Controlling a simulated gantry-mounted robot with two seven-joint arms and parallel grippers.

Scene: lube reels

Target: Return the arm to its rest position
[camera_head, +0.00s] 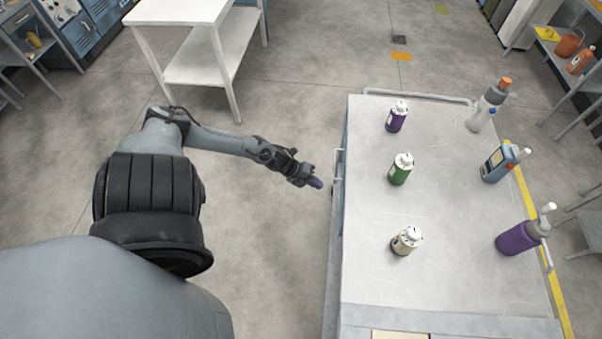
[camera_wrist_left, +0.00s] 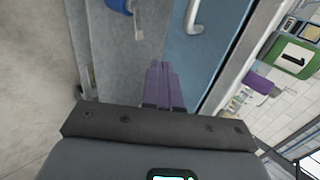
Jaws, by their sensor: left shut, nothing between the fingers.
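My left arm comes in from the left in the head view, stretched towards the cart. Its left gripper (camera_head: 316,183) has purple fingertips, which are shut together with nothing between them. It is just left of the cart's left edge, apart from the bottles on top. In the left wrist view the gripper (camera_wrist_left: 164,85) also shows shut and empty, with a blue panel and a metal handle beyond it. My right gripper is not in view.
The cart (camera_head: 455,240) holds a purple bottle (camera_head: 396,118), a green bottle (camera_head: 400,170), a beige bottle (camera_head: 406,241) and several larger containers along its right side. A white table (camera_head: 180,12) stands at the back left. The floor around my arm is clear.

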